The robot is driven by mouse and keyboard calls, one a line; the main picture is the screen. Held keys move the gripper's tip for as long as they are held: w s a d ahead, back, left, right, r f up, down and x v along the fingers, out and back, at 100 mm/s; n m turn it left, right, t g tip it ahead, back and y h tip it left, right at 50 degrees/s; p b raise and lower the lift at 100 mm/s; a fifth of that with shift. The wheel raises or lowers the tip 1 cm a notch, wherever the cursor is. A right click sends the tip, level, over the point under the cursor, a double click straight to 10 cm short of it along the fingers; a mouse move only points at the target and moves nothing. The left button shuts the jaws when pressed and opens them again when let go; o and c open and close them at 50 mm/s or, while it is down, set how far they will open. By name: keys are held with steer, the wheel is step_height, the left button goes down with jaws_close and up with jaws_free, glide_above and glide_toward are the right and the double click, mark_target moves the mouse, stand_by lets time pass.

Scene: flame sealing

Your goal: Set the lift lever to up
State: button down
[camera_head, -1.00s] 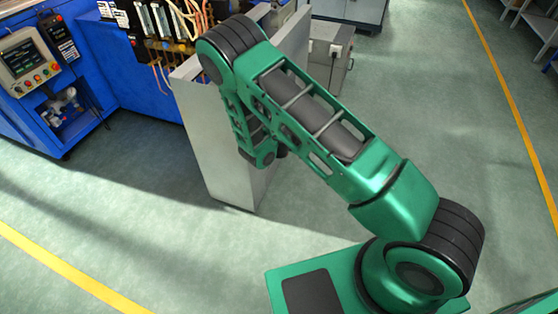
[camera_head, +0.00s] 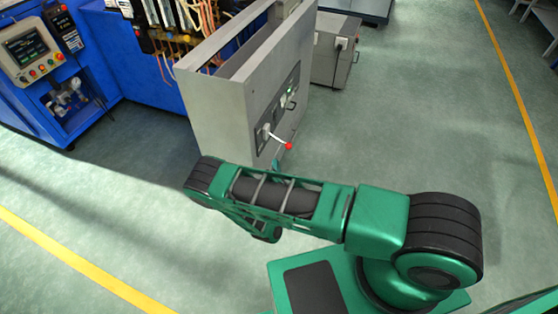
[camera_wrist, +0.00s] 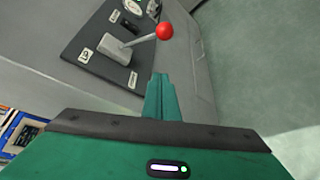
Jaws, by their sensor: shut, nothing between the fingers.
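The lift lever (camera_head: 279,140) is a pale rod with a red ball knob on the dark panel (camera_head: 287,110) on the side of a grey cabinet. In the head view it slants down and to the right, and the knob is its lower end. The lever also shows in the wrist view (camera_wrist: 141,39), with its red knob at the upper right and its base on the panel. My gripper (camera_wrist: 160,80) is shut and empty, with its fingertips close to the knob but apart from it. In the head view the gripper tip (camera_head: 276,163) is just below the knob.
The grey cabinet (camera_head: 220,110) stands between my arm and the blue machine (camera_head: 120,60). A gauge (camera_wrist: 133,6) and small labels sit on the panel. A grey box (camera_head: 332,50) stands behind. The green floor to the right is clear.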

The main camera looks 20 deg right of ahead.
steer(key=w+d, duration=0.4)
steer(key=w, duration=0.3)
steer(key=shift+d, duration=0.4)
steer(key=shift+a, duration=0.15)
stand_by(0.3)
